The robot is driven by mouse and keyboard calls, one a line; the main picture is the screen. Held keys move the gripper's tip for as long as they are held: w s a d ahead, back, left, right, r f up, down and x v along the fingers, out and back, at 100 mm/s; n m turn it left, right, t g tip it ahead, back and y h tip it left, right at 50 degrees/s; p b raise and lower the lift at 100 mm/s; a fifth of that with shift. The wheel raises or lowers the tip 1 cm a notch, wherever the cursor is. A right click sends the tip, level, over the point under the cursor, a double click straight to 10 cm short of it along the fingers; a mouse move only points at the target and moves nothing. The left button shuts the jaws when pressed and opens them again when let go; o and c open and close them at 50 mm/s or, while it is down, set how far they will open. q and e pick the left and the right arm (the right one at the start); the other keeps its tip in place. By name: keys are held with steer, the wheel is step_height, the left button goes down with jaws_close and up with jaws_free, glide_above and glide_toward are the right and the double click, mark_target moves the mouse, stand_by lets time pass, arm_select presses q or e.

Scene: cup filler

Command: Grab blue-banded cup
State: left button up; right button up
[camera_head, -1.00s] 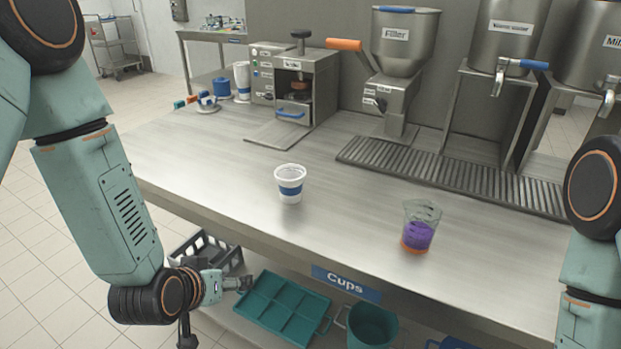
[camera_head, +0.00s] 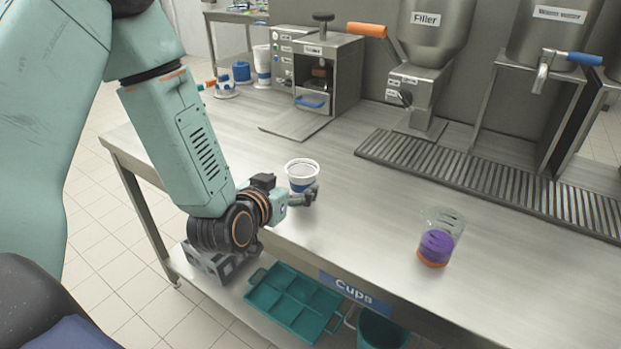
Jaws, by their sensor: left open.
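The blue-banded cup (camera_head: 301,169) is white and stands upright on the steel counter (camera_head: 360,215), left of the middle. My right gripper is out of view.
A clear cup with purple contents (camera_head: 437,241) stands to the right on the counter. The sealer machine (camera_head: 322,75), the filler (camera_head: 424,70) and a drain grate (camera_head: 480,185) line the back. A teal tray (camera_head: 292,306) sits on the shelf below.

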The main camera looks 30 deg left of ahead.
mark_target(297, 183)
arm_select(q)
steer(key=shift+w+a+f, duration=0.2)
steer(key=shift+w+a, duration=0.1)
steer(key=shift+w, duration=0.05)
steer(key=x, duration=0.3)
steer(key=b+x, duration=0.1)
steer(key=x, duration=0.1)
steer(key=shift+d+f, duration=0.3)
steer(key=shift+f, duration=0.15)
steer(key=shift+w+a, duration=0.15)
steer(key=shift+a, duration=0.1)
steer(key=shift+d, duration=0.15)
steer(key=c, duration=1)
steer(key=shift+c, duration=1.4)
